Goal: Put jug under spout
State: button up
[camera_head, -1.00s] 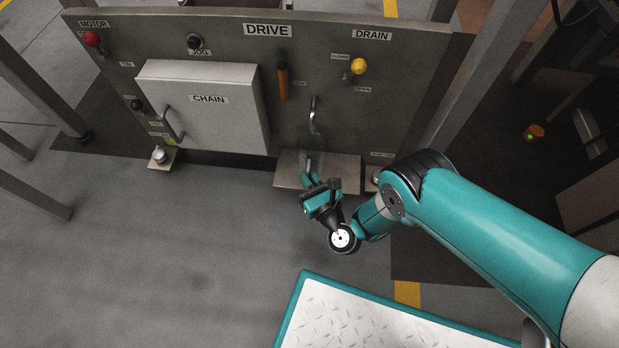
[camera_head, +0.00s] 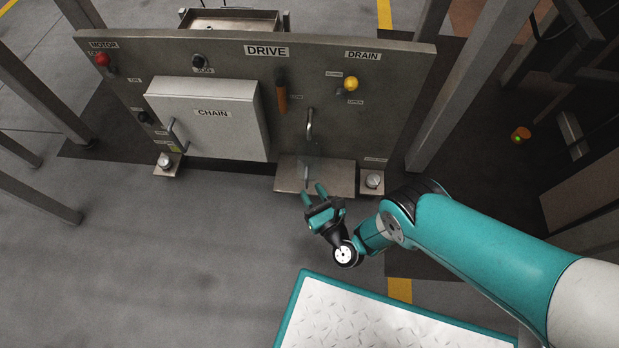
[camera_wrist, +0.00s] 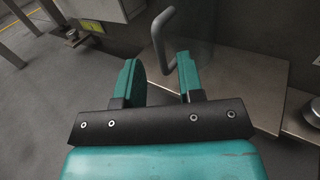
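A clear jug, hard to make out, stands on the metal shelf (camera_head: 341,178) at the foot of the panel; its pale handle (camera_head: 306,173) faces my side. The curved metal spout (camera_head: 310,123) comes out of the panel above, and the jug appears to be below it. My gripper (camera_head: 313,191) is open and empty in front of the shelf, fingers towards the jug. In the wrist view the two teal fingers stand apart, with the grey jug handle (camera_wrist: 158,48) ahead of the gap. The jug's body edges are too faint to tell exactly.
The panel bears a CHAIN box (camera_head: 212,115), an orange handle (camera_head: 282,97) and a yellow DRAIN knob (camera_head: 351,83).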

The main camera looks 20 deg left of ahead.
jog(key=shift+p+v, duration=1.5)
jog(key=shift+v, duration=0.4)
